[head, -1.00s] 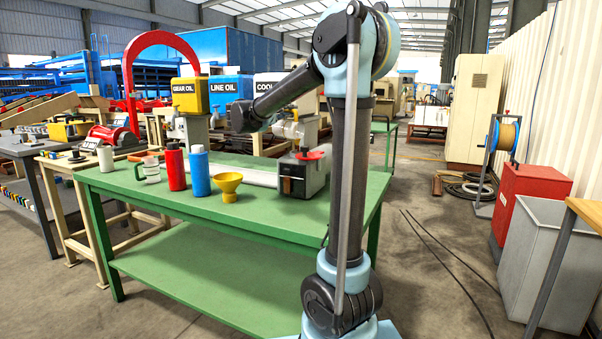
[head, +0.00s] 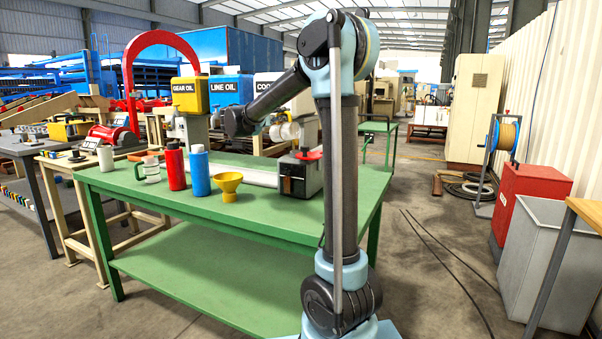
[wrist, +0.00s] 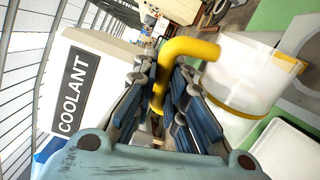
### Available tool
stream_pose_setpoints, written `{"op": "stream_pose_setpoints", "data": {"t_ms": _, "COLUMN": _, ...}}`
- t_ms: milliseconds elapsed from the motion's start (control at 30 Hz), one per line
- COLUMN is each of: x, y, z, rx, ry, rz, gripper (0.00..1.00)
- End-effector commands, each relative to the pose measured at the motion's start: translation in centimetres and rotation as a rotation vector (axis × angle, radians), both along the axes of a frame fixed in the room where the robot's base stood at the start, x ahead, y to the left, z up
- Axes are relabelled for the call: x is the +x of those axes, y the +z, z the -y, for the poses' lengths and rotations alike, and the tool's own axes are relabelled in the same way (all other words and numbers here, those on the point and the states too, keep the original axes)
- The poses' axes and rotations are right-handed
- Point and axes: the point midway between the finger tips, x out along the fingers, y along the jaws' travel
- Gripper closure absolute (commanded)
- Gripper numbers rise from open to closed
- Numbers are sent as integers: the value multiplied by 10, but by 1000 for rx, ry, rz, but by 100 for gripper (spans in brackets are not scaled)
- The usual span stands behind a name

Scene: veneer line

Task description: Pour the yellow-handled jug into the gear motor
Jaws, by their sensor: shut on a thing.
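The yellow-handled jug (wrist: 240,78) fills the upper right of the wrist view, a translucent white body with a yellow band. My gripper (wrist: 162,88) is shut on its yellow handle. The jug looks tilted in that view, but the camera is rolled too. In the head view the jug (head: 287,131) shows as a small pale shape beyond my wrist, above the green bench; my wrist hides the fingers there. A red motor-like machine (head: 110,133) sits on the left bench. A grey box with a red top (head: 301,173) stands on the green bench; I cannot tell which is the gear motor.
The bench's front strip is clear.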

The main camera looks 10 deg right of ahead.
Motion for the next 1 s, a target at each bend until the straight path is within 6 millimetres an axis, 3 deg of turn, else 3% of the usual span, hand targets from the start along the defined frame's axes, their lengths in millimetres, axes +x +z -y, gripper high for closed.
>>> {"op": "stream_pose_setpoints", "data": {"t_ms": 467, "x": 19, "y": -11, "z": -16, "rx": -72, "ry": 0, "rz": -87, "gripper": 100}}
{"op": "stream_pose_setpoints", "data": {"t_ms": 867, "x": 39, "y": -44, "z": -32, "rx": -259, "ry": -2, "rz": -318, "gripper": 100}}
{"op": "stream_pose_setpoints", "data": {"t_ms": 1000, "x": 40, "y": -27, "z": -32, "rx": -278, "ry": -2, "rz": -341, "gripper": 100}}
